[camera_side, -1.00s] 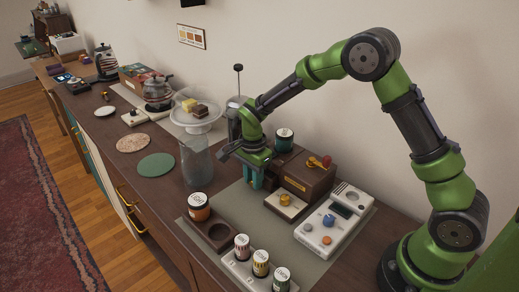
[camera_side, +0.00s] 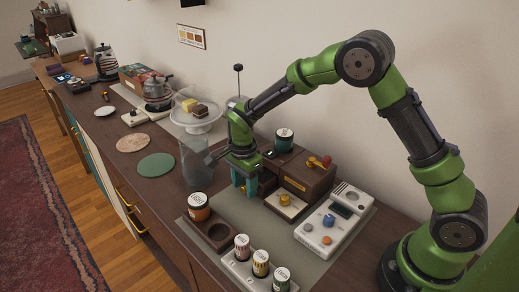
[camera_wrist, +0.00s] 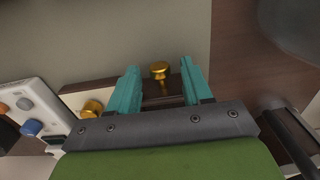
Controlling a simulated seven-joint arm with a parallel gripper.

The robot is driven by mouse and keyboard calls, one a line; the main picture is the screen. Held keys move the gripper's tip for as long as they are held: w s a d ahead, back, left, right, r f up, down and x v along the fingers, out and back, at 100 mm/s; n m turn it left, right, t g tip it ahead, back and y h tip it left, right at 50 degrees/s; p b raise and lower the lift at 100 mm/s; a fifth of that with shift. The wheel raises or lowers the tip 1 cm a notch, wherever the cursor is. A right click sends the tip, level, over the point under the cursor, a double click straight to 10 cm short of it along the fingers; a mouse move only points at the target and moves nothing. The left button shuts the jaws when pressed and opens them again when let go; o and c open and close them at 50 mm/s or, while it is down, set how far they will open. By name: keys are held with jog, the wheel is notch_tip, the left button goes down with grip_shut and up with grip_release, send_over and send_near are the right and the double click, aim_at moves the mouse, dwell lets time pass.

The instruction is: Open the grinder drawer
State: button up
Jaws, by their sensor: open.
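The grinder (camera_side: 307,180) is a brown wooden box on the grey mat, with a red-and-gold piece on top. In the wrist view a gold knob (camera_wrist: 160,72) stands out from a dark wooden edge, probably the drawer front; my gripper hides this side in the side view. My gripper (camera_side: 245,189) points down at the left side of the grinder. Its two teal fingers are open, and in the wrist view the knob shows between them, with a gap on each side. I cannot tell how far the knob is below the fingertips.
A clear glass vessel (camera_side: 196,162) stands close to my gripper's left. The mat between is clear.

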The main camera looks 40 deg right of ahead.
notch_tip(320, 180, up, 17)
dwell(0.4)
jog(key=shift+f, duration=0.1)
jog(key=s+d+r+n+t+y, duration=0.1)
jog(key=s+d+r+n+t, duration=0.1)
jog(key=s+n, duration=0.5)
jog(key=s+d+r+n+t+y, duration=0.1)
jog(key=s+n+t, duration=0.4)
jog(key=s, duration=1)
jog(key=shift+d+r+n, duration=0.7)
jog(key=shift+r+n, duration=0.3)
jog(key=shift+r, duration=0.25)
jog(key=shift+s, duration=0.1)
